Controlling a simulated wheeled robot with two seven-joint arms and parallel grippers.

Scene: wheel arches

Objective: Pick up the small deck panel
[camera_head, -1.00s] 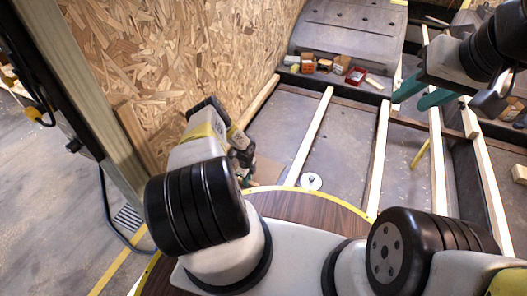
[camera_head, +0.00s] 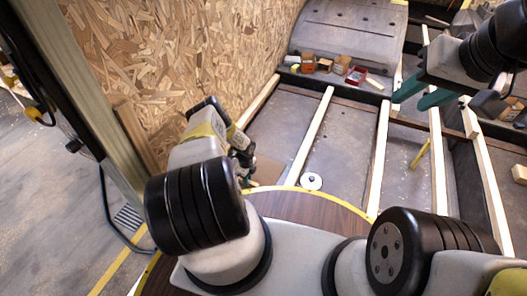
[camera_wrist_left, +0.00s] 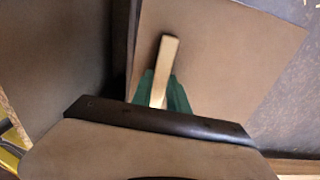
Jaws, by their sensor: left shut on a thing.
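The small deck panel appears to be the flat tan board in the left wrist view (camera_wrist_left: 220,45). Part of a tan board also shows beside my left wrist in the head view (camera_head: 268,171). A pale wooden strip (camera_wrist_left: 168,55) lies over the board, and my left gripper's green fingers (camera_wrist_left: 163,95) are shut on its near end. I cannot tell whether the strip is fixed to the board or whether the board is lifted. In the head view my left arm hides the left fingertips. My right gripper (camera_head: 422,94) is open and empty above the floor frame at the right.
Pale joists (camera_head: 310,137) cross the grey floor. A chipboard wall (camera_head: 180,60) is close on the left. A white disc (camera_head: 311,181) lies on the floor.

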